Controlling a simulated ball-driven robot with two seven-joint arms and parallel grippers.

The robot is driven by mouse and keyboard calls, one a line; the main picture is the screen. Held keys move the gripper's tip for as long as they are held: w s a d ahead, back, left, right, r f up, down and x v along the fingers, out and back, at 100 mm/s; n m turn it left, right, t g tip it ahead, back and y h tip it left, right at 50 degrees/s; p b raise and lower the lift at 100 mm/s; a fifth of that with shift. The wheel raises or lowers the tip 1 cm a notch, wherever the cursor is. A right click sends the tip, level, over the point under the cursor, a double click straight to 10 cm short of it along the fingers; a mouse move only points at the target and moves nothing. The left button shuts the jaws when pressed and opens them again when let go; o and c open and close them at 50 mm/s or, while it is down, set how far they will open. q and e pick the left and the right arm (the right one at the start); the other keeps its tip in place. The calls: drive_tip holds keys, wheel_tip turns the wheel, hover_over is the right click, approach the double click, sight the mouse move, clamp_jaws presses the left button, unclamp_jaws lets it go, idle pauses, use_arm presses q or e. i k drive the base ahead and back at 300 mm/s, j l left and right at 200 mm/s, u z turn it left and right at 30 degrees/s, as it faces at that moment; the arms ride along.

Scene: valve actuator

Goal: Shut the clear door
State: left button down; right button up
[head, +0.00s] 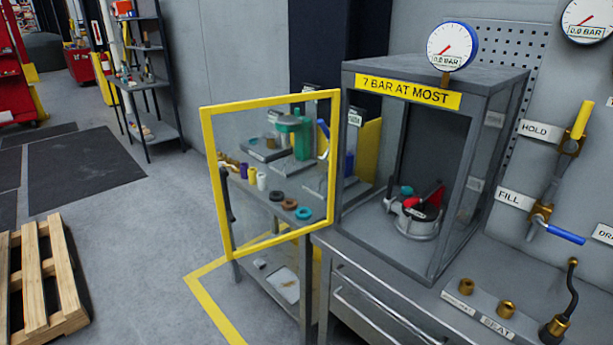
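The clear door (268,215) is a see-through panel in a yellow frame. It stands open, swung out to the left of the grey test cabinet (440,72), with its right edge by the cabinet's left front post. The cabinet front is open, and inside sits a round grey valve actuator (415,222) with a red part on top. A dark handle (226,194) shows at the door's left edge. Neither of my grippers is in view.
A bench with small parts stands behind the door. A hold valve (580,120) with a yellow lever and a fill valve (565,235) with a blue lever are on the right wall. A wooden pallet (40,285) lies at lower left.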

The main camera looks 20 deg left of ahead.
sight(206, 112)
drive_tip(key=j+z, duration=0.15)
drive_tip(key=z, duration=0.3)
drive_tip(key=j+z, duration=0.15)
drive_tip(key=z, duration=0.3)
drive_tip(key=j+z, duration=0.15)
drive_tip(key=z, duration=0.25)
drive_tip(key=j+z, duration=0.15)
drive_tip(key=z, duration=0.3)
drive_tip(key=k+j, duration=0.15)
drive_tip(key=j, duration=0.3)
drive_tip(key=k+j, duration=0.1)
drive_tip(key=j, duration=0.3)
drive_tip(key=k+j, duration=0.15)
drive_tip(key=j, duration=0.3)
drive_tip(key=k+j, duration=0.1)
drive_tip(key=j, duration=0.35)
drive_tip(key=k+j, duration=0.15)
drive_tip(key=j, duration=0.25)
drive_tip(key=k+j, duration=0.1)
drive_tip(key=j, duration=0.35)
drive_tip(key=k+j, duration=0.15)
drive_tip(key=j, duration=0.3)
drive_tip(key=k+j, duration=0.15)
drive_tip(key=j, duration=0.25)
drive_tip(key=k+z, duration=0.2)
drive_tip(key=i+j, duration=0.05)
